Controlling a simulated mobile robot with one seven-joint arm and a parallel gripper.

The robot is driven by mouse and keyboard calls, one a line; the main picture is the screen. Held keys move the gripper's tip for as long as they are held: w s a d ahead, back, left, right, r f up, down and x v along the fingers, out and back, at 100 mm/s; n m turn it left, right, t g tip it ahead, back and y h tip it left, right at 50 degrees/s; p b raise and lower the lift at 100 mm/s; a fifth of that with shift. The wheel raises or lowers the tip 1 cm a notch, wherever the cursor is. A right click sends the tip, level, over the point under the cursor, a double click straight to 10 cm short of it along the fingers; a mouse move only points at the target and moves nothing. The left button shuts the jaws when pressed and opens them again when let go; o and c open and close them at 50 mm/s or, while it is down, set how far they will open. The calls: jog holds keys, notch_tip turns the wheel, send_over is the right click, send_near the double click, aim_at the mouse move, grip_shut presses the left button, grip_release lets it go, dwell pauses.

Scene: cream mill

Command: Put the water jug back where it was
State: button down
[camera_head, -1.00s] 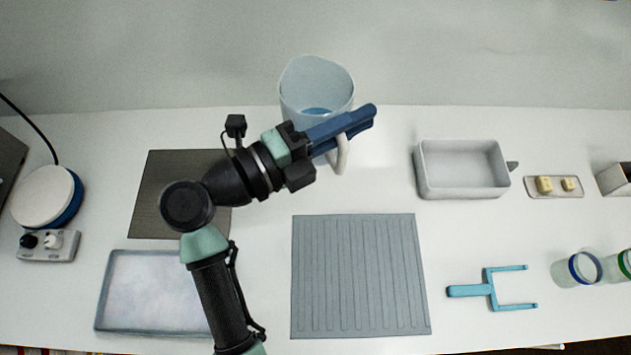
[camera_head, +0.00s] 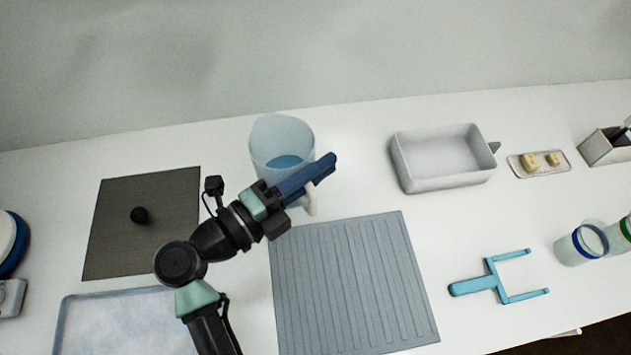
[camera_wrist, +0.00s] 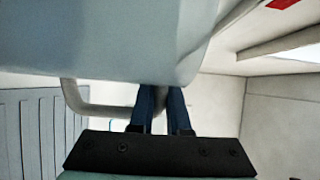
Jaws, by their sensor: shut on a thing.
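The water jug (camera_head: 282,140) is a pale, translucent blue-white jug with blue water low inside. It stands upright at the back of the table, behind the ribbed grey mat; I cannot tell whether its base touches the table. My gripper (camera_head: 325,166) has blue fingers shut on the jug's handle, at the jug's front right. In the wrist view the jug's wall (camera_wrist: 110,40) fills the top, and the pale handle loops down to my gripper's fingers (camera_wrist: 160,100). The fingers hide part of the handle.
The ribbed grey mat (camera_head: 350,285) lies in front of the jug. A dark mat (camera_head: 120,235) with a black knob (camera_head: 139,215) is at left, above a pale tray (camera_head: 120,325). A grey bin (camera_head: 445,158), butter dish (camera_head: 515,168), blue fork tool (camera_head: 475,286) and jars (camera_head: 575,248) are at right.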

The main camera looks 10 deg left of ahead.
jog(key=shift+f, duration=1.9)
jog(key=shift+f, duration=0.15)
jog(key=c, duration=0.9)
grip_release()
